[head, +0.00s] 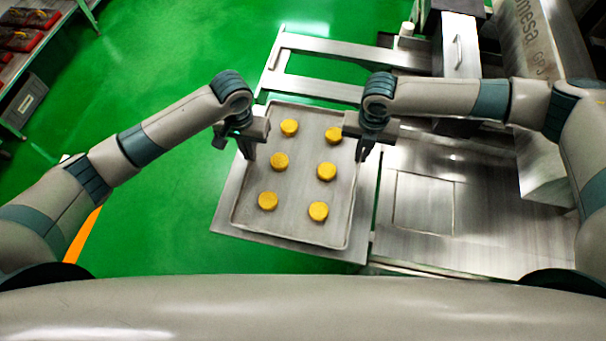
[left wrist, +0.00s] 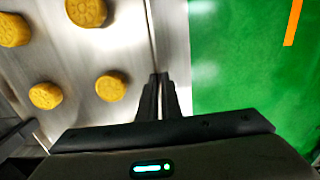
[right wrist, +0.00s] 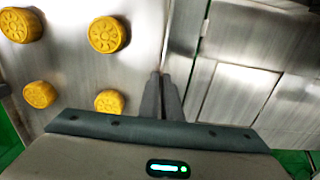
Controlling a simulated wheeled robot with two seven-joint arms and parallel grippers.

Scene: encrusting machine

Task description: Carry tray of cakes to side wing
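The tray (head: 300,228) is a shallow metal tray with several round yellow cakes (head: 327,171) standing in two rows. It lies over the flat metal side wing (head: 226,212), slightly turned against it; I cannot tell whether it rests on the wing or hovers just above. My left gripper (head: 249,153) is at the tray's left rim, and my right gripper (head: 363,152) is at its right rim. In the left wrist view the fingers (left wrist: 158,92) are close together on the rim. The right wrist view shows its fingers (right wrist: 164,92) likewise.
The machine's metal deck (head: 425,203) lies right of the tray, with a narrow gap between. A metal frame (head: 315,88) extends beyond the tray. A shelf with red trays (head: 22,40) stands at the far left. Open green floor (head: 150,215) lies to the left.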

